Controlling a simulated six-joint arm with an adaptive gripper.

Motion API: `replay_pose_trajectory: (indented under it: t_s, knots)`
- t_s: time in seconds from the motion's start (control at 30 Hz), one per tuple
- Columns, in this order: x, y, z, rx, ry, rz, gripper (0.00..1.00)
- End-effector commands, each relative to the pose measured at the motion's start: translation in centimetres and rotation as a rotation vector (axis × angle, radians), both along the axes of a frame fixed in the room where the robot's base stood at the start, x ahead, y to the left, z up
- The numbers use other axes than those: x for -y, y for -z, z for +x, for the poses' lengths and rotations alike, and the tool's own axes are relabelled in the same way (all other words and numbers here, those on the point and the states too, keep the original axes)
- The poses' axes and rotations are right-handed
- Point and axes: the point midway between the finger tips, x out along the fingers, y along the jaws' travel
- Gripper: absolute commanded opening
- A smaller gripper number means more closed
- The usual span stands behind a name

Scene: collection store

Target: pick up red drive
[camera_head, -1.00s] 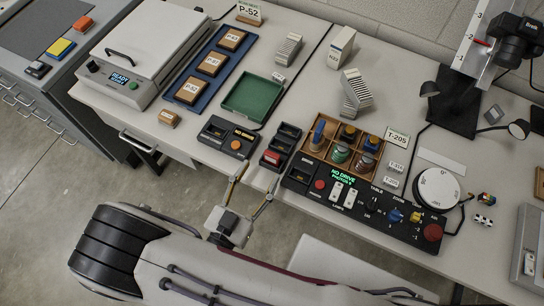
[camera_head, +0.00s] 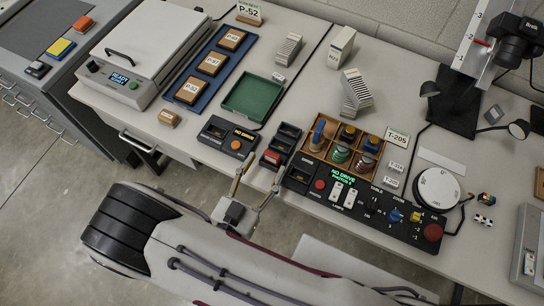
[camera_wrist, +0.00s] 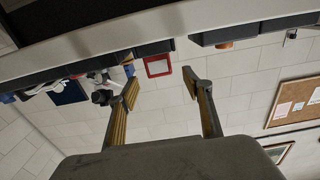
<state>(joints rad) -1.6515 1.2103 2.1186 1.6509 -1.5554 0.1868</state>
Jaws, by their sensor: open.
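The red drive (camera_head: 271,158) sits in the front slot of a black rack (camera_head: 291,131) near the table's front edge. In the wrist view, a red-edged block that looks like the drive (camera_wrist: 157,66) shows beyond and between my fingertips. My gripper (camera_head: 259,175) is open and empty, just in front of the rack. Its two fingers point at the rack, one to each side of the drive's line, and also show in the wrist view (camera_wrist: 159,77). A gap seems to remain between fingers and drive; I cannot tell its exact size.
A black box with an orange knob (camera_head: 231,138) stands left of the rack. A control panel (camera_head: 318,200) reading "NO DRIVE" and a wooden tray of stamp-like pieces (camera_head: 312,149) stand to the right. An empty green tray (camera_head: 253,97) lies behind.

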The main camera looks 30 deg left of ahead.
Motion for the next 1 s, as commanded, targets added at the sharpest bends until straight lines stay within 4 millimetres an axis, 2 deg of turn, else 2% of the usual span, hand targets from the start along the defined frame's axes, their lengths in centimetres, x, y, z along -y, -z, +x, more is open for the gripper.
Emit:
replay_pose_trajectory:
  t_s: [0.47,1.0]
  knots:
    - [0.0,0.0,0.6,0.0,0.001,0.0,0.5]
    - [0.1,-0.2,4.9,0.0,0.001,0.0,0.5]
